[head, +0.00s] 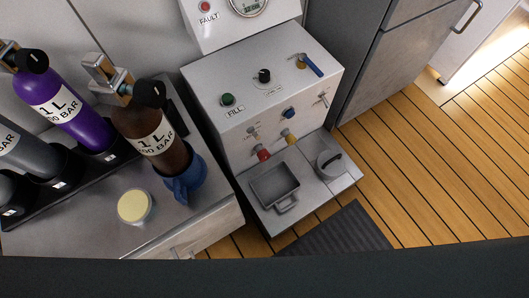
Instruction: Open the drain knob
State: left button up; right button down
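The fill panel (240,92) is a light grey sloped box right of centre in the head view. On its upper face are a green knob (228,99) marked FILL, a black knob (264,75) and a blue lever handle (311,65) on a brass base. On its front face are a blue knob (288,113), a small metal T-handle (323,100), a red fitting (263,154) and a yellow fitting (290,137). The small labels are too blurred to tell which one is the drain knob. Neither of my grippers is in view.
A grey tray (288,206) and a round lidded part (330,162) sit on the ledge below. At left, a counter holds gas bottles, including a purple one (68,112) and a brown one (158,140), and a yellow-topped jar (134,206). Wooden floor (430,150) lies right.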

aim_at(263, 154)
jog(key=l, duration=2.05)
